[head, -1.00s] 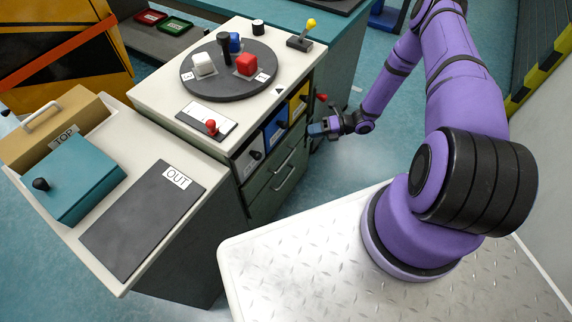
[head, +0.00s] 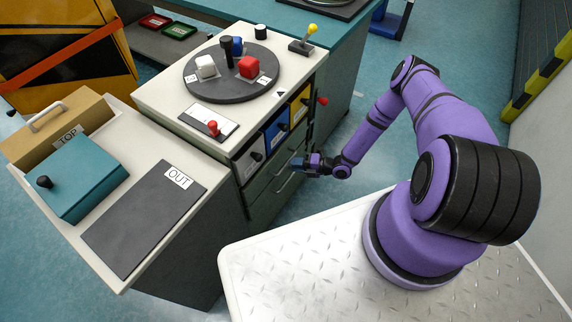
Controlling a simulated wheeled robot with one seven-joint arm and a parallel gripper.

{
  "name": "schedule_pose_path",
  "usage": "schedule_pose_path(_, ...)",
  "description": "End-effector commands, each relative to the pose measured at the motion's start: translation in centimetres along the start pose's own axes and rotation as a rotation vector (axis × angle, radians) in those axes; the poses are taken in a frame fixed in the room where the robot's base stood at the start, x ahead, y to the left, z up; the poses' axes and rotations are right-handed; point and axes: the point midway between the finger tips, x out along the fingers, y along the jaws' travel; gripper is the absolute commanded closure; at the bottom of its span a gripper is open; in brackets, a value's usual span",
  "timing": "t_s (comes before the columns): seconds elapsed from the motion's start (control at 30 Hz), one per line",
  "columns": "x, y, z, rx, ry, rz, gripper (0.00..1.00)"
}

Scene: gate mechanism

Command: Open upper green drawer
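The upper green drawer (head: 262,179) is in the front of the white-topped cabinet, below the small white, blue and yellow compartments. It looks closed, flush with the cabinet front. My gripper (head: 296,164) is right in front of this drawer, at about its handle, and partly covers the handle. I cannot tell whether the fingers touch the handle or are around it. The fingers are too small to tell open from shut. The lower green drawer (head: 262,210) with its bar handle (head: 286,184) is just below and also looks closed.
On the cabinet top are a dark turntable (head: 231,91) with blocks, a red-knobbed slider (head: 213,128) and a yellow-knobbed lever (head: 309,36). A red knob (head: 322,100) sticks out near the cabinet's right edge. My metal base plate is close in front; open floor lies to the right.

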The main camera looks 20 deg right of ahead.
Motion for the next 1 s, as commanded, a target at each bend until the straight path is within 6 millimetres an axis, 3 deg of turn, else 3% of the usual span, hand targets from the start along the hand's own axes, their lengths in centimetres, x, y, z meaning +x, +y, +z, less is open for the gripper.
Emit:
schedule_pose_path(0.1,1.9,0.0,-0.1,-0.001,0.002,0.001,0.75)
schedule_pose_path(0.3,4.0,0.0,0.0,-0.001,0.002,0.001,0.75)
schedule_pose_path(0.67,4.5,0.0,0.0,-0.001,0.0,0.0,0.75)
schedule_pose_path(0.7,4.5,0.0,0.0,-0.001,0.0,0.0,0.78)
schedule_pose_path(0.8,4.5,0.0,0.0,-0.001,0.0,0.0,1.0)
schedule_pose_path(1.0,4.4,0.0,0.0,-0.001,0.0,0.0,1.0)
